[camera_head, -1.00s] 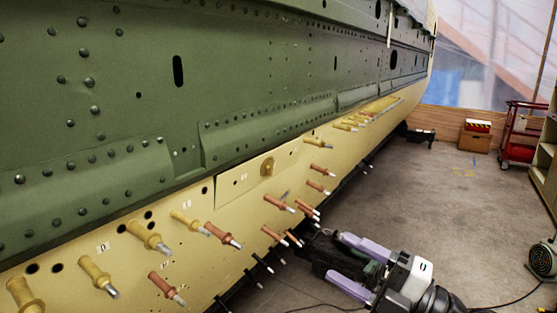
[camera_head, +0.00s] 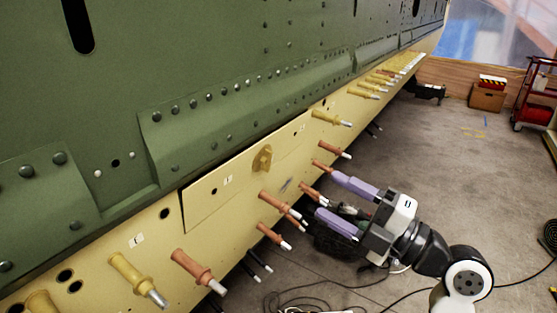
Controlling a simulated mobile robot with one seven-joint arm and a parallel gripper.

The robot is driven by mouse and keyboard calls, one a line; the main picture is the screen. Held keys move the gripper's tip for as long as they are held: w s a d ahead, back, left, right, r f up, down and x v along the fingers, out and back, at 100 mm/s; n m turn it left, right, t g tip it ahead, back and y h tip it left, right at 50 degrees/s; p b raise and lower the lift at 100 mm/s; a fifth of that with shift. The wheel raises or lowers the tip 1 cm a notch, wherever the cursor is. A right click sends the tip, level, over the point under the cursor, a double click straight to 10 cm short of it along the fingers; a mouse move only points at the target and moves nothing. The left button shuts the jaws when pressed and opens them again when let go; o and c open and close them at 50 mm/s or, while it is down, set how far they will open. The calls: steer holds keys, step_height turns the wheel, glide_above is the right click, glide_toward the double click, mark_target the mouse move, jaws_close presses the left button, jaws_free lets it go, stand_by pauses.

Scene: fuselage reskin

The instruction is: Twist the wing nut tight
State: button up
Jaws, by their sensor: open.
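The wing nut (camera_head: 262,158) is a small yellow-gold piece on the face of a rectangular cream panel (camera_head: 215,197), which is fixed on the cream lower strip of the fuselage. My gripper (camera_head: 332,198) is at the lower right of the wing nut, apart from it. Its two purple fingers are spread and point left toward the fuselage. A copper-coloured pin shows between and behind the fingers. I cannot tell whether the fingers touch any of the pins there. Nothing is seen held.
Copper pins (camera_head: 280,204) and yellow pins (camera_head: 137,278) stick out of the strip around the panel. The green skin (camera_head: 220,60) rises above. Cables (camera_head: 310,300) lie on the floor. A red cart (camera_head: 535,95) and a box (camera_head: 487,95) stand far off. Open floor lies to the right.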

mark_target(271, 162)
steer(key=p+x, duration=0.3)
steer(key=x, duration=0.8)
steer(key=shift+p, duration=0.4)
steer(key=shift+w+a, duration=0.35)
steer(key=shift+a, duration=0.15)
steer(key=c, duration=1)
